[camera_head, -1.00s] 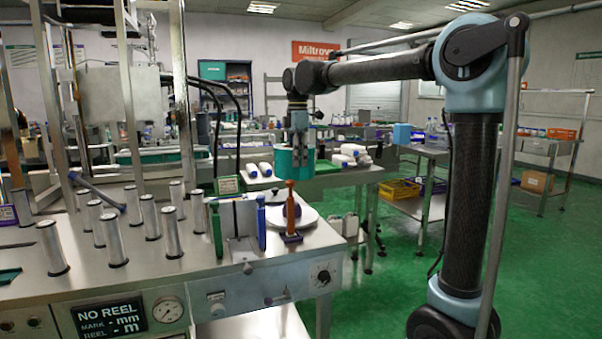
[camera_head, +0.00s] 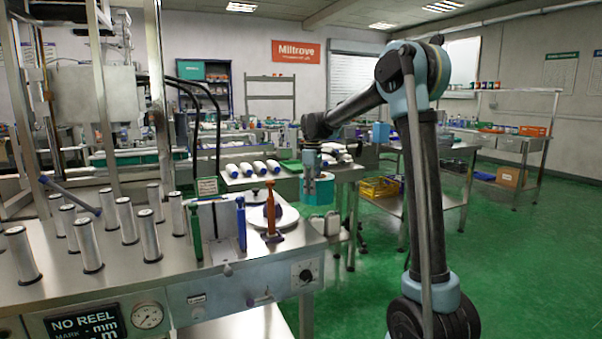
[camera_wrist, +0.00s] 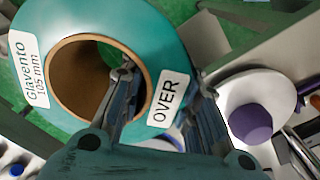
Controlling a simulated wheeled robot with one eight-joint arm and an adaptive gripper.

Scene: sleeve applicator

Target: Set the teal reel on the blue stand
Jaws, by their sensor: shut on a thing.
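The teal reel (camera_head: 323,194) hangs from my gripper (camera_head: 310,184), off the right edge of the steel bench and apart from it. In the wrist view the reel (camera_wrist: 165,48) shows a brown core and white labels, one reading OVER. My gripper (camera_wrist: 165,100) is shut on the reel's wall, one finger inside the core and one outside. A blue upright (camera_head: 241,224) stands at the bench front, left of a white round plate (camera_head: 287,222). A blue-purple hub stands on the plate, clear in the wrist view (camera_wrist: 251,123). I cannot tell which is the blue stand.
A green upright (camera_head: 196,233) and an orange post (camera_head: 271,215) stand near the plate. Several metal cylinders (camera_head: 88,246) fill the bench's left. A display (camera_head: 88,325) reads NO REEL. A table with white rolls (camera_head: 259,168) stands behind. Green floor at the right is open.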

